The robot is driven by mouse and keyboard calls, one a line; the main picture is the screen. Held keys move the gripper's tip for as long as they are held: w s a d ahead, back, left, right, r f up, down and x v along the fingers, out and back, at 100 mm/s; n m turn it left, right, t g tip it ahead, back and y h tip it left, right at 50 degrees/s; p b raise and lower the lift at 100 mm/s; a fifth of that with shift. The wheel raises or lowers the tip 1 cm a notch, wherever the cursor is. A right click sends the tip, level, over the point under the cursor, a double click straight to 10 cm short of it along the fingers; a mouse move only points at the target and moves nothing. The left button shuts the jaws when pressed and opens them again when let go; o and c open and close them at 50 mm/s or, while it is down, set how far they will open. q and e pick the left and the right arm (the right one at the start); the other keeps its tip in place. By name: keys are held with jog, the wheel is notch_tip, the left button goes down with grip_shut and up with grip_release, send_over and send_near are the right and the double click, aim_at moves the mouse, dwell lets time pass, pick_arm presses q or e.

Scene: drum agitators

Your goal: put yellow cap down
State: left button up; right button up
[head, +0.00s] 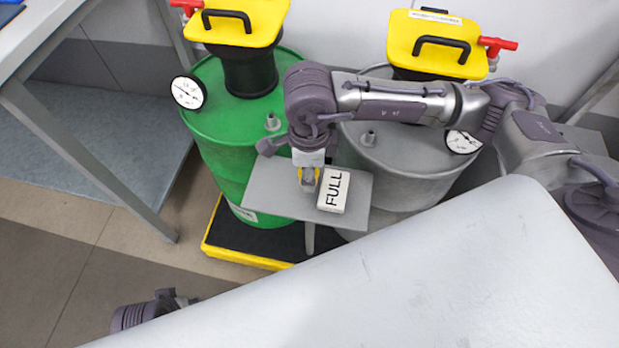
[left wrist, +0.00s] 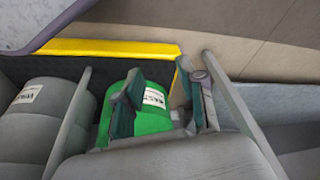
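The yellow cap (head: 318,174) shows as small yellow patches at the fingers of my right gripper (head: 308,182), over the left part of a small grey shelf (head: 268,190). My right gripper points down and appears shut on the cap, hiding most of it. I cannot tell whether the cap touches the shelf. A white block marked "FULL" (head: 335,191) lies on the shelf just right of the gripper. My left gripper (left wrist: 160,78) is open and empty in the left wrist view, its two fingers apart; in the head view it is low at the left, partly hidden.
A green drum (head: 222,135) and a grey drum (head: 405,170) with yellow-topped agitators stand behind the shelf, on a black and yellow pallet (head: 240,256). Both carry gauges and small grey bungs. A grey table (head: 80,150) stands at the left. Floor (head: 50,270) is clear at lower left.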

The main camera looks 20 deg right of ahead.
notch_tip(320, 180, down, 3)
jog(key=shift+r, duration=0.1)
pick_arm(q)
jog(key=shift+v, duration=1.05)
jog(key=shift+w+r, duration=0.1)
jog(key=shift+r, duration=0.1)
pick_arm(e)
jog(key=shift+f, duration=0.2)
pick_arm(q)
jog(key=shift+a+r+b, duration=0.1)
jog(key=shift+r+b, duration=0.2)
jog(key=shift+b, duration=0.05)
pick_arm(e)
jog(key=o, duration=0.8)
pick_arm(q)
jog(key=shift+r, duration=0.25)
